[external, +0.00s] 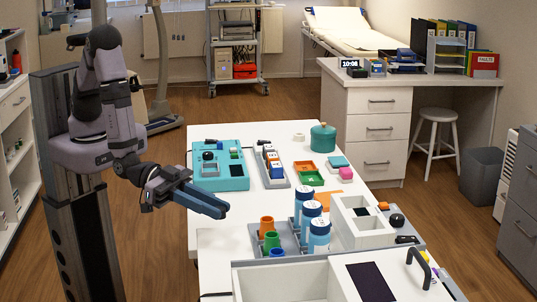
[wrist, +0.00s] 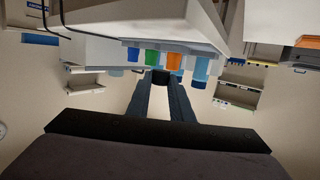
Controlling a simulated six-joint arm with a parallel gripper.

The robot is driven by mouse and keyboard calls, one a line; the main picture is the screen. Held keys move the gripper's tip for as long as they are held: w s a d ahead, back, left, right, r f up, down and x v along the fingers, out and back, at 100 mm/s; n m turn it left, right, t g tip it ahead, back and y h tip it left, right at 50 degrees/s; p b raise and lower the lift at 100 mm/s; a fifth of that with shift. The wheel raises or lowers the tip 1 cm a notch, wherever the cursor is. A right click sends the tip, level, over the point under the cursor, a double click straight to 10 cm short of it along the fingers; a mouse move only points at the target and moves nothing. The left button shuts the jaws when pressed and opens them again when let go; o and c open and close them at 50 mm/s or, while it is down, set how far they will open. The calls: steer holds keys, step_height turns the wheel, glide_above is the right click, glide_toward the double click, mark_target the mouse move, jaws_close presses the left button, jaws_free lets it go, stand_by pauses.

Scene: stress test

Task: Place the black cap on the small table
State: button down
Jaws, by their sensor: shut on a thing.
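The white table holds a teal device (external: 222,181), a rack with orange, green and blue cups (external: 266,225), several blue bottles (external: 320,237) and a white box (external: 362,240). A white desk (external: 395,85) stands behind. Bare tabletop lies near the left edge.

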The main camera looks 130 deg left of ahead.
mark_target(213, 235)
steer(key=shift+f, duration=0.5)
steer(key=shift+f+p, duration=0.35)
steer(key=shift+f, duration=1.7)
steer(key=shift+f, duration=0.1)
steer(key=shift+f, duration=0.15)
steer(key=c, duration=1.6)
jaws_free()
steer(key=shift+r, duration=0.25)
steer(key=shift+s, duration=0.15)
